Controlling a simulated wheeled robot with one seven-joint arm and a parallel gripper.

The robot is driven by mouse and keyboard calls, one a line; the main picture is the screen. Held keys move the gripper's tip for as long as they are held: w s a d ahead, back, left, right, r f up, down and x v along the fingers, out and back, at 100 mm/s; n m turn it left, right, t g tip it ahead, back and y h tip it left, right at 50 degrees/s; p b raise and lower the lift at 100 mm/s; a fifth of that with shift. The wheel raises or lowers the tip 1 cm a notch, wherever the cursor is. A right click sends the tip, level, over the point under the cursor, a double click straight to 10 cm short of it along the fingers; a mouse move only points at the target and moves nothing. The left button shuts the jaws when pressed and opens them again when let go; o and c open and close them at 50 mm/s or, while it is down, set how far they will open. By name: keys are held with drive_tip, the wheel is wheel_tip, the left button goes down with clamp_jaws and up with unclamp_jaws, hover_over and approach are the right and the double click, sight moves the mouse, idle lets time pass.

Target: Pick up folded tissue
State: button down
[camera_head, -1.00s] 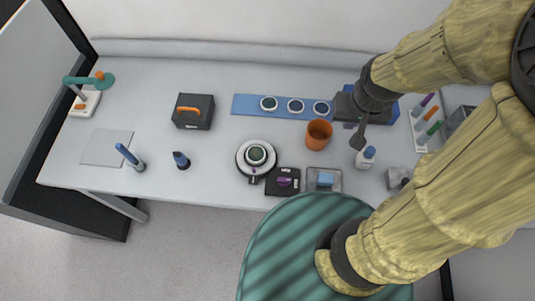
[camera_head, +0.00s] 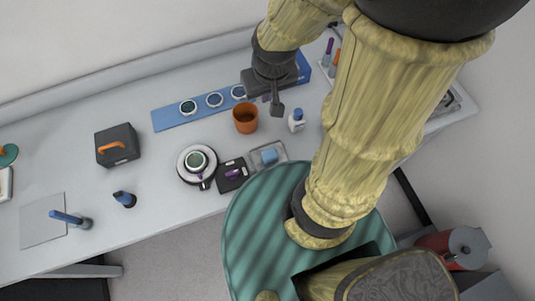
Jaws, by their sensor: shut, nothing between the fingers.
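A small light blue block-like piece (camera_head: 269,156), which looks like the folded tissue, lies in a shallow grey tray (camera_head: 282,148) near the front edge of the bench. My gripper (camera_head: 277,111) is shut and empty. In the picture it appears above the tray, between the orange cup (camera_head: 245,118) and the white bottle with a blue cap (camera_head: 296,121). It is apart from the blue piece. Its height above the bench is hard to tell.
Left of the tray are a black pad (camera_head: 232,175) with a purple item and a round white-rimmed device (camera_head: 197,162). Behind lies a blue strip (camera_head: 173,115) with several discs. A black case (camera_head: 117,146) stands farther left. Bare bench lies between the case and device.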

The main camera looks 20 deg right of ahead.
idle(0.4)
drive_tip(key=c, duration=1.6)
unclamp_jaws()
drive_tip(key=shift+o, duration=1)
drive_tip(key=shift+a, duration=0.15)
